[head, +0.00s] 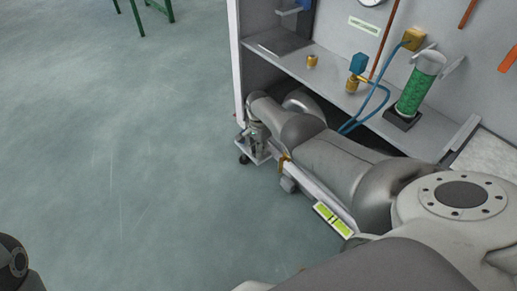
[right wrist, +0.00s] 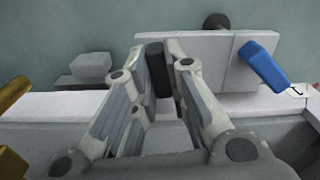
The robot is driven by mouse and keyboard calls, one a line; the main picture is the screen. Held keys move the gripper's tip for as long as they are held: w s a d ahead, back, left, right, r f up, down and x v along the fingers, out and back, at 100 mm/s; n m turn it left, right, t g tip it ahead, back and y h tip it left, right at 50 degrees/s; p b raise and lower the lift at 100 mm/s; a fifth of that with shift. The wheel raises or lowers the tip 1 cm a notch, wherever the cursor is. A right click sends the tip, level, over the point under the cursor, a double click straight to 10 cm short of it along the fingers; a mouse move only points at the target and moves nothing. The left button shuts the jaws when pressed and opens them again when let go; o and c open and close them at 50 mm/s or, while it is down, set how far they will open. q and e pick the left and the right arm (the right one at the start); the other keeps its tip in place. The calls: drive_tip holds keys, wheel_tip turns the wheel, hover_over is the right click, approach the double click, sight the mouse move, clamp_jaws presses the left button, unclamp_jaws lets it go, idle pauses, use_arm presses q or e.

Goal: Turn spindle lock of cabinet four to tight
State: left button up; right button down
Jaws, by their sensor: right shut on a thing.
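My right gripper (head: 257,145) reaches down to the lower left corner of the open grey cabinet (head: 238,60). In the right wrist view the two fingers of my right gripper (right wrist: 159,62) are closed on a small dark upright block (right wrist: 157,75), which looks like the spindle lock handle. The block stands against a light grey plate (right wrist: 200,60) at the cabinet's edge. Its lower part is hidden by the fingers, and no lock marking on it can be read. In the head view the gripper covers the lock. My left gripper does not show.
A blue lever (right wrist: 263,66) sticks out just right of the fingers. Brass parts (right wrist: 12,95) lie at the left edge. The shelf (head: 335,85) holds a green-filled cylinder (head: 415,90), a blue-topped valve (head: 358,64) and blue hoses. Open floor (head: 120,150) lies left of the cabinet.

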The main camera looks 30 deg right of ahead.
drive_tip(key=shift+m, duration=0.9)
drive_tip(key=c, duration=1.4)
unclamp_jaws()
drive_tip(key=shift+c, duration=0.2)
drive_tip(key=shift+w+r, duration=0.1)
drive_tip(key=shift+r, duration=0.1)
drive_tip(key=shift+r, duration=1.3)
wheel_tip(320, 180, up, 9)
